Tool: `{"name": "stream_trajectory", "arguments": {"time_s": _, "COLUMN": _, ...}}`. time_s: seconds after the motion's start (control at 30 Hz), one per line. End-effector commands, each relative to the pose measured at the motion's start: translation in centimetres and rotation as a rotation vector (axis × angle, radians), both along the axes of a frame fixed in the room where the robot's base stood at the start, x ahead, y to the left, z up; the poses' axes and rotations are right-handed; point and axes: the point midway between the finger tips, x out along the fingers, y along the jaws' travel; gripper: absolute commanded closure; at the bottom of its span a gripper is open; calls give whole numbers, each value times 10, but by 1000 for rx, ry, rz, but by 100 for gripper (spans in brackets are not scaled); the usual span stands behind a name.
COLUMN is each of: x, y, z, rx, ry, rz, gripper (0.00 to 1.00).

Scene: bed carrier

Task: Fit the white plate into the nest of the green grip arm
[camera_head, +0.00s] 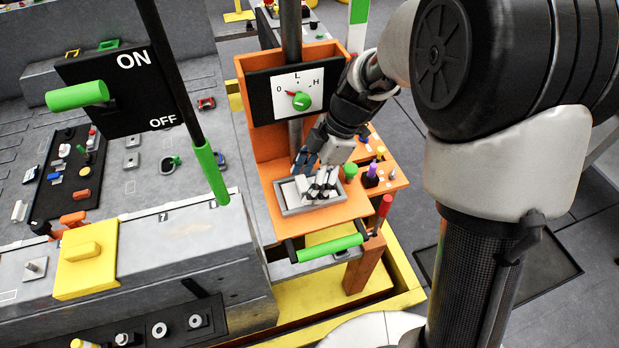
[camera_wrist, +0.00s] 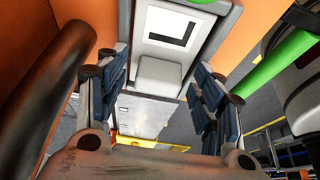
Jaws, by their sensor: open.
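My gripper (camera_head: 318,152) hangs above the grey tray (camera_head: 283,209) on the orange stand, in the head view. Its fingers are spread, as the wrist view (camera_wrist: 163,100) shows. Several pale pieces (camera_head: 317,185) lie in the tray; I cannot tell which is the white plate. The wrist view shows a white panel with a black outline (camera_wrist: 160,28) and a pale block (camera_wrist: 160,75) beyond the fingers, apparently not gripped. A green bar with dark ends (camera_head: 330,247) spans the stand's front. A green grip (camera_head: 209,172) hangs on a black arm to the left. No nest is clearly visible.
A black ON/OFF panel (camera_head: 125,95) and a yellow block (camera_head: 85,255) are at left. Floor is open at far right.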

Motion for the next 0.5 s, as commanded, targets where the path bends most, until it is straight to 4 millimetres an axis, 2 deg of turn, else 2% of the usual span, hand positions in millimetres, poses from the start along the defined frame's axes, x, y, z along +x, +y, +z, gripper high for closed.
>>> {"name": "stream_trajectory", "arguments": {"time_s": 0.17, "x": 0, "y": 0, "z": 5, "rx": 0, "ry": 1, "rz": 0, "gripper": 39}}
{"name": "stream_trajectory", "arguments": {"time_s": 0.23, "x": 2, "y": -4, "z": 14, "rx": 0, "ry": -3, "rz": -1, "gripper": 39}}
{"name": "stream_trajectory", "arguments": {"time_s": 0.5, "x": 8, "y": -26, "z": 68, "rx": -1, "ry": -5, "rz": -3, "gripper": 39}}
